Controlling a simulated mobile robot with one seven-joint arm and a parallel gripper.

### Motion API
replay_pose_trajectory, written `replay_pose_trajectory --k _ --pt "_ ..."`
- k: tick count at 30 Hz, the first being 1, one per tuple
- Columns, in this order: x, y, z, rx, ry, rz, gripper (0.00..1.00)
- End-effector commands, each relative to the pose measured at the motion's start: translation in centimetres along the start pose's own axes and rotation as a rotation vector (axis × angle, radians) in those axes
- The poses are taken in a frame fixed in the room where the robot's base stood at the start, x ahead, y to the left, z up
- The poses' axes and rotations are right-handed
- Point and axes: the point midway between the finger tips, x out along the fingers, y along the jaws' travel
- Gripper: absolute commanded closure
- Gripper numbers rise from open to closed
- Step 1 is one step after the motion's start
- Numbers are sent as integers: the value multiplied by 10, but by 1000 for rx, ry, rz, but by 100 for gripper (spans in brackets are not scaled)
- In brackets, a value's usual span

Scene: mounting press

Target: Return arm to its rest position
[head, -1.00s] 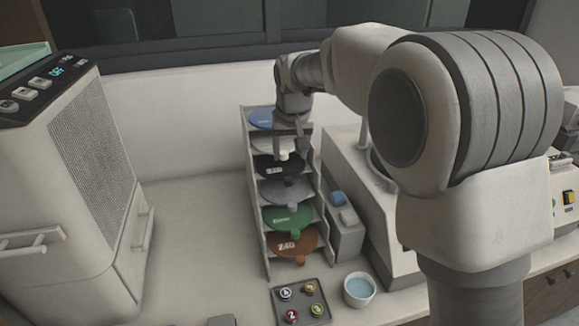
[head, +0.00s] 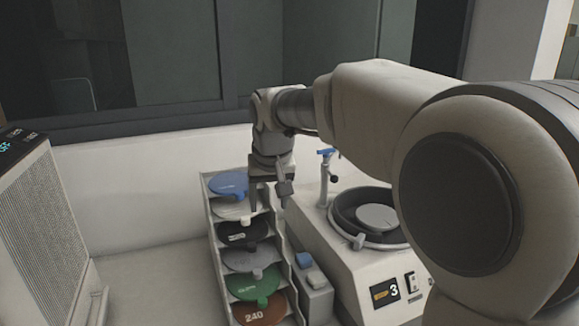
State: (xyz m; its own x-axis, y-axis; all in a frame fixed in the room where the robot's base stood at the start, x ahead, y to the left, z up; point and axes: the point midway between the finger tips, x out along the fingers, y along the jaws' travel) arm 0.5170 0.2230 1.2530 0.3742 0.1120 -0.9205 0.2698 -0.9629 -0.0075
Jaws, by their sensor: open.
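My gripper (head: 268,198) hangs pointing down from my bent arm in the head view. It is over the upper right part of the disc rack (head: 213,247), beside the blue disc (head: 228,183) and the white disc (head: 230,209). Its fingers are apart and I see nothing held between them. I cannot tell whether the fingers touch the rack. My arm stretches out from the right side of the picture and hides part of the grinding machine.
The rack also holds a black disc (head: 240,233), a grey disc (head: 250,259), a green disc (head: 255,285) and a brown disc (head: 260,309). The grinding machine (head: 345,267) with its round bowl stands right. A vented cabinet (head: 45,240) stands left. Bare counter (head: 155,270) lies between.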

Motion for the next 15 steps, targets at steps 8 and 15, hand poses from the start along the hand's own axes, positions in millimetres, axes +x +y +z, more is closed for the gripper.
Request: replay_pose_trajectory --k 8,15 --pt "-61 73 74 81 29 22 34" --pt "-92 113 153 143 52 51 34"
